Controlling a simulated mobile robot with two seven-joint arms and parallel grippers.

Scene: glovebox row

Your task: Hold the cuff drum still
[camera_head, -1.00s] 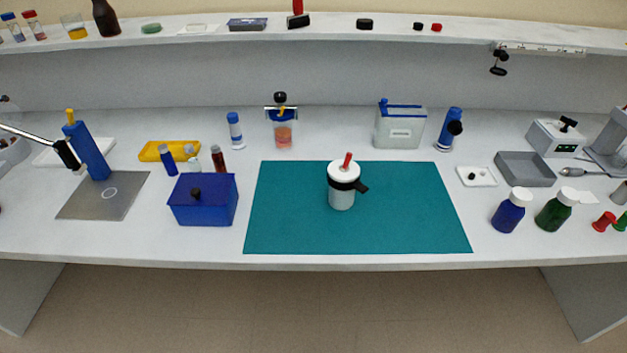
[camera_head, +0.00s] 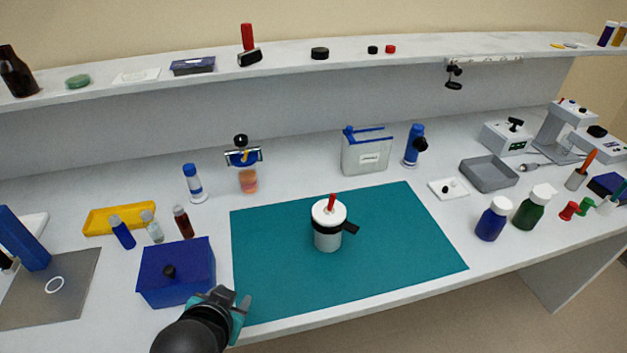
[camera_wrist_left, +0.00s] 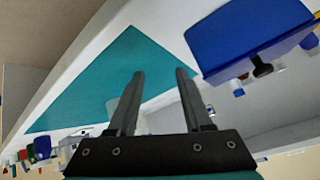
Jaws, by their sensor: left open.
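The cuff drum (camera_head: 327,238) stands upright on the teal mat (camera_head: 400,235). It is a pale grey cylinder with a white lid, a red upright handle and a black band whose tab sticks out to the right. My left gripper (camera_head: 232,297) is at the mat's front left corner, in front of the blue box, well apart from the drum. In the left wrist view its two fingers (camera_wrist_left: 159,74) are spread with nothing between them. A pale shape behind one finger there may be the drum; I cannot tell. My right gripper is in neither view.
A blue lidded box (camera_head: 177,272) with a black knob stands just beyond my left gripper. The mat around the drum is clear.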

